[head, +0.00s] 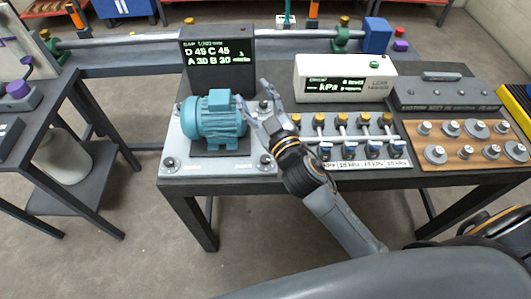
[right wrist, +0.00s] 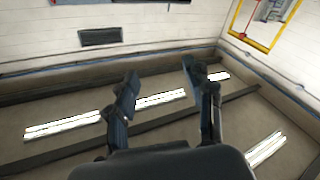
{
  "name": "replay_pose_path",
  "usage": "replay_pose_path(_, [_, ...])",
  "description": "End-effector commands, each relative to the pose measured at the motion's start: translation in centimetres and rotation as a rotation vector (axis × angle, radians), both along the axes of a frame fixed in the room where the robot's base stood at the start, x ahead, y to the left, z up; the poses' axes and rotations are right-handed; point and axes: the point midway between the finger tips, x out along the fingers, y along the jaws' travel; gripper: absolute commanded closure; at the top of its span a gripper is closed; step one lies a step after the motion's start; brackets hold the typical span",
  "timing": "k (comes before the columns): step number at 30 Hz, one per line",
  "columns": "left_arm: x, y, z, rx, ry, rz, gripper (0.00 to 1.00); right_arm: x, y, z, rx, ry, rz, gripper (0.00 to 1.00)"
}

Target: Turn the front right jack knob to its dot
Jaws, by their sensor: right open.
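A teal motor (head: 213,120) sits on a light grey base plate (head: 215,167) on the dark table. The front right jack knob (head: 266,160) is a small dark round knob at the plate's near right corner; its dot is too small to make out. The front left knob (head: 170,163) and the back right knob (head: 264,106) also show. My right gripper (head: 252,92) is open and empty, beside the motor's right side, with its fingers pointing up and away. In the right wrist view, its two fingers (right wrist: 160,70) are spread with nothing between them. My left gripper is not in view.
Right of my gripper are a row of brass-topped valves (head: 342,125), a white kPa meter (head: 345,80), a grey case (head: 445,92) and a wooden board with weights (head: 470,150).

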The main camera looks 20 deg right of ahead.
Motion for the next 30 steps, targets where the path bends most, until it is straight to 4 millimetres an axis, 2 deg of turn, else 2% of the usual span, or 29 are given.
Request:
replay_pose_path(1, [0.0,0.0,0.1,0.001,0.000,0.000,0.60,0.5,2.1,2.8,-0.036,-0.110,0.080,0.48])
replay_pose_path(3, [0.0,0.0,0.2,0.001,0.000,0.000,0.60,0.3,5.5,5.9,-0.093,-0.248,0.212,0.48])
replay_pose_path(6, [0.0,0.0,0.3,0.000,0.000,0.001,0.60,-1.0,10.4,8.6,-0.200,-0.408,0.420,0.48])
replay_pose_path(8, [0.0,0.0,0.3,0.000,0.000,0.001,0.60,-2.2,13.2,9.3,-0.277,-0.480,0.553,0.48])
replay_pose_path(10, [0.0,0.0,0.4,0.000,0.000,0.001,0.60,-3.7,16.0,9.1,-0.381,-0.535,0.712,0.48])
replay_pose_path(12, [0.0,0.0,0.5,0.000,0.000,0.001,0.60,-5.1,18.4,7.9,-0.497,-0.561,0.871,0.48])
replay_pose_path(14, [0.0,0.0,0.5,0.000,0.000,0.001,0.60,-6.1,19.7,6.2,-0.610,-0.557,1.004,0.48])
replay_pose_path(16, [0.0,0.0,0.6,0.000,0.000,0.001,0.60,-6.9,20.4,3.7,-0.749,-0.519,1.151,0.48])
replay_pose_path(19, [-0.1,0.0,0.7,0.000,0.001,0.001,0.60,-7.3,19.6,-0.3,-0.965,-0.401,1.332,0.48])
replay_pose_path(22, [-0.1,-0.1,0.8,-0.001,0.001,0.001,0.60,-6.6,16.8,-4.2,-1.187,-0.209,1.466,0.48])
replay_pose_path(25, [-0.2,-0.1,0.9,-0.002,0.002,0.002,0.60,-5.2,12.2,-6.9,-1.400,0.049,1.537,0.48])
replay_pose_path(27, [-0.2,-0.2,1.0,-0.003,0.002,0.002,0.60,-4.2,8.6,-7.9,-1.522,0.240,1.544,0.48])
replay_pose_path(30, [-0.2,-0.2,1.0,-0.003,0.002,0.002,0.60,-3.0,3.8,-8.0,-1.647,0.490,1.513,0.48])
